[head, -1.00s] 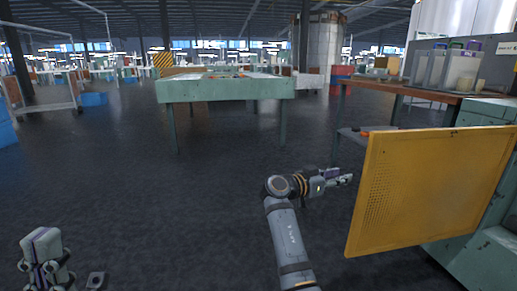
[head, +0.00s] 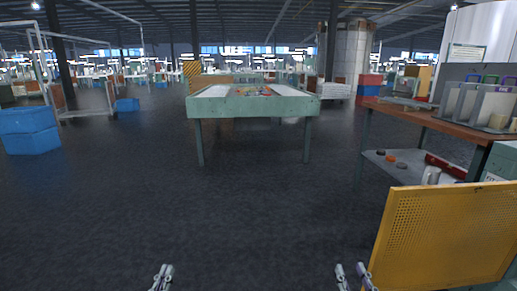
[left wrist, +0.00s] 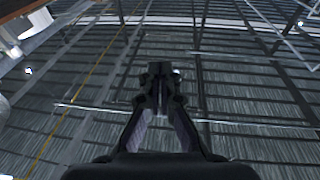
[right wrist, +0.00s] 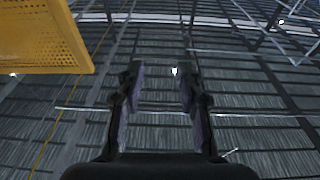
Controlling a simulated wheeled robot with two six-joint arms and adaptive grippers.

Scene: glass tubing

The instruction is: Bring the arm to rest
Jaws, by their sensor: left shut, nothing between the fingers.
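My left gripper (head: 162,276) shows at the bottom edge of the head view, left of centre. In the left wrist view its fingers (left wrist: 160,90) meet, with nothing between them, against the roof. My right gripper (head: 352,275) is at the bottom edge of the head view, right of centre and just left of the yellow perforated panel. In the right wrist view its fingers (right wrist: 160,85) are apart and empty. Both grippers point upward. The arm links behind them are out of the head view.
The yellow perforated panel (head: 440,240) stands at the lower right, close to my right gripper. Behind it is a bench (head: 430,117) with a lower shelf. A green table (head: 250,105) stands ahead. Blue crates (head: 30,140) are at the left. The floor between is clear.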

